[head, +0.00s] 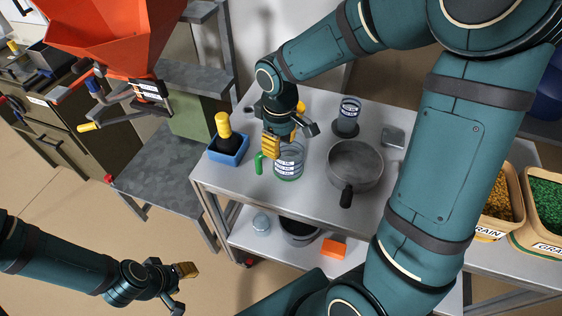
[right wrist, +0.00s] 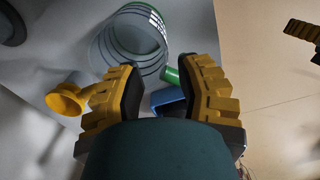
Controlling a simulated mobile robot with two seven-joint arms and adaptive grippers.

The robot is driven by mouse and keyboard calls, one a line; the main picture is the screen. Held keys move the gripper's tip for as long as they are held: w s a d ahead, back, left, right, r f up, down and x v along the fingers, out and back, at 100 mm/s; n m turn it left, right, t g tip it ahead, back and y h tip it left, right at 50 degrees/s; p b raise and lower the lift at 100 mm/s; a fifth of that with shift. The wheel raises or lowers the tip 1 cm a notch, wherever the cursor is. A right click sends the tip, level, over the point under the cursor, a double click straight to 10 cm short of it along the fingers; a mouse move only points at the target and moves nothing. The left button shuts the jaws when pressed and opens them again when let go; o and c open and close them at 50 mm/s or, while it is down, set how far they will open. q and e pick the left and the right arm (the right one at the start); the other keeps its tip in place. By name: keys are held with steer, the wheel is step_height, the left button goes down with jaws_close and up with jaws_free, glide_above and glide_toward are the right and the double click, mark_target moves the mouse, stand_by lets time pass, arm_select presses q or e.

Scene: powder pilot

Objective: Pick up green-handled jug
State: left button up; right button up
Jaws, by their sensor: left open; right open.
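My right gripper (head: 271,146) is open and empty, just above and beside the jug's handle side. In the right wrist view the jug (right wrist: 137,42) is beyond the fingertips. The green handle (right wrist: 173,75) shows in the gap between the open fingers (right wrist: 158,80); I see no contact. My left gripper (head: 180,287) is open and empty, low at the left, away from the cart.
A blue tray (head: 232,160) with a yellow-topped black tool is left of the jug. A dark pan (head: 356,160) stands to its right, and a labelled clear container (head: 349,110) behind. A yellow item (head: 301,107) is partly hidden behind my right gripper. An orange hopper (head: 115,35) stands left.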

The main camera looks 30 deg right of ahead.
steer(key=b, duration=0.2)
glide_above(280, 175)
steer(key=shift+w+f, duration=0.1)
steer(key=shift+f, duration=3.4)
jaws_close()
